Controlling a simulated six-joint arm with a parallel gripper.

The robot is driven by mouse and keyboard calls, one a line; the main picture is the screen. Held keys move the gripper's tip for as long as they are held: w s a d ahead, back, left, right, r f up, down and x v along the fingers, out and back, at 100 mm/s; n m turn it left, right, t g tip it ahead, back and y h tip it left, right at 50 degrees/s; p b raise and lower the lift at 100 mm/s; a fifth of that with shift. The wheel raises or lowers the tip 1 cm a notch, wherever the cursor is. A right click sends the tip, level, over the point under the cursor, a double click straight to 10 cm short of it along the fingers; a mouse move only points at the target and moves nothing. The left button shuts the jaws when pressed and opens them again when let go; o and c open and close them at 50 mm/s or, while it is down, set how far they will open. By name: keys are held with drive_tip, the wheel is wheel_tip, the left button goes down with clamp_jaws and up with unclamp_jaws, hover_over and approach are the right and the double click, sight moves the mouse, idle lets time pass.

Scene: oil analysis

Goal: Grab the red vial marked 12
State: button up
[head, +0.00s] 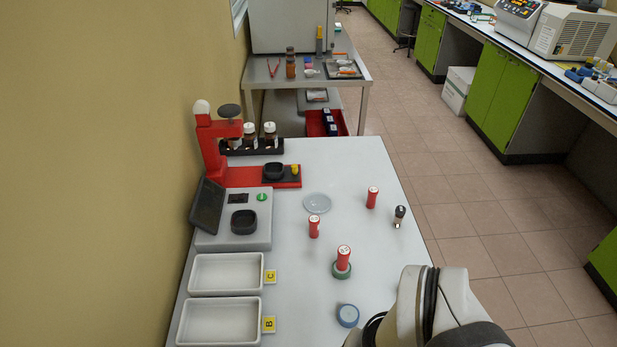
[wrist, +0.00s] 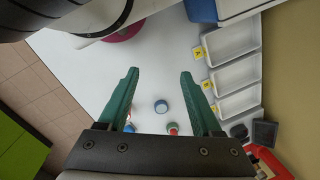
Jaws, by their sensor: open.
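Three red vials with pale tops stand upright on the white table in the head view: one at the right (head: 372,198), one in the middle (head: 314,227), and one nearer me (head: 343,259) with a green ring at its base. Their numbers are too small to read, so I cannot tell which is 12. My gripper (wrist: 160,74) is open and empty in the wrist view, its two green fingers spread above the table. A red vial top (wrist: 173,130) shows low between the fingers, near the right one. In the head view the gripper itself is out of sight.
A small dark vial (head: 400,214) and a clear dish (head: 317,203) stand nearby. White trays (head: 225,272), a scale (head: 262,232) and a red stand (head: 212,150) line the left.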

drive_tip(key=shift+o, duration=0.2)
idle(0.3)
drive_tip(key=w+d+f+n+g+h, duration=0.1)
drive_tip(key=w+d+f+n+h, duration=0.1)
drive_tip(key=w+d+n+h, duration=0.6)
drive_tip(key=n+t+h, duration=0.4)
drive_tip(key=n+t, duration=0.3)
drive_tip(key=n, duration=1.1)
approach(314, 227)
drive_tip(key=s+d+r, duration=0.5)
drive_tip(key=s+d, duration=0.4)
drive_tip(key=d, duration=0.1)
drive_tip(key=w+a+f+n+t, duration=0.1)
drive_tip(key=a+f+n, duration=0.1)
drive_tip(key=a, duration=0.1)
drive_tip(key=w+a+f+n+t+y, duration=0.1)
drive_tip(key=w+a+f+n+t, duration=0.1)
drive_tip(key=a+f+n, duration=0.1)
drive_tip(key=w+a+f+n+t+y, duration=0.1)
drive_tip(key=w+a+f+n+t, duration=0.1)
drive_tip(key=a+n, duration=0.1)
drive_tip(key=shift+f, duration=0.15)
drive_tip(key=x, duration=1.5)
drive_tip(key=shift+w+a, duration=0.1)
drive_tip(key=shift+w, duration=0.35)
clamp_jaws()
